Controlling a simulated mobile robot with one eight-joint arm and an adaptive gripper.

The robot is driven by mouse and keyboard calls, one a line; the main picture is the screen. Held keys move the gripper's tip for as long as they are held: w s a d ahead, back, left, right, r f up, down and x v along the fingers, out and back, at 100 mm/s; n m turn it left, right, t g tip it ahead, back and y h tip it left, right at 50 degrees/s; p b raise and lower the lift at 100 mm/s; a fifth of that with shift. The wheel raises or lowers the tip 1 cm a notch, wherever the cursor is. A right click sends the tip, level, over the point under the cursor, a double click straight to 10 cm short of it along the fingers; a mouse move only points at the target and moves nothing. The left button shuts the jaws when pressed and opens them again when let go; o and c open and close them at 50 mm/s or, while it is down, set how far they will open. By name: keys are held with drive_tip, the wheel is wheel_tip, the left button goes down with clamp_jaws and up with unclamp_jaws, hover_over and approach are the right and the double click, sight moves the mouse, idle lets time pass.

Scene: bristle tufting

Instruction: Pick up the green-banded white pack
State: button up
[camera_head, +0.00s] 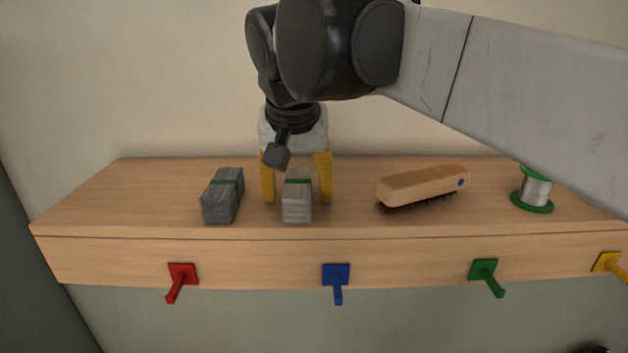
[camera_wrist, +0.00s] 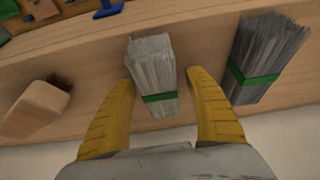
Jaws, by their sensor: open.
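The green-banded white pack (camera_head: 297,204) lies on the wooden shelf, a pale bundle of bristles with a green band near its far end. It also shows in the wrist view (camera_wrist: 151,62). My gripper (camera_head: 296,192) is open, with one yellow finger on each side of the pack. In the wrist view my gripper (camera_wrist: 158,85) shows a gap between each finger and the pack. The near end of the pack sticks out past the fingertips. I cannot tell how far the fingertips are above the shelf.
A grey pack with a green band (camera_head: 223,196) lies close by on the left. A wooden brush (camera_head: 423,187) and a wire spool with green flanges (camera_head: 535,191) are to the right. Coloured pegs, such as the blue one (camera_head: 337,277), stick out below the wooden shelf (camera_head: 130,200).

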drive_tip(key=shift+c, duration=0.6)
drive_tip(key=shift+d, duration=0.1)
drive_tip(key=c, duration=1.2)
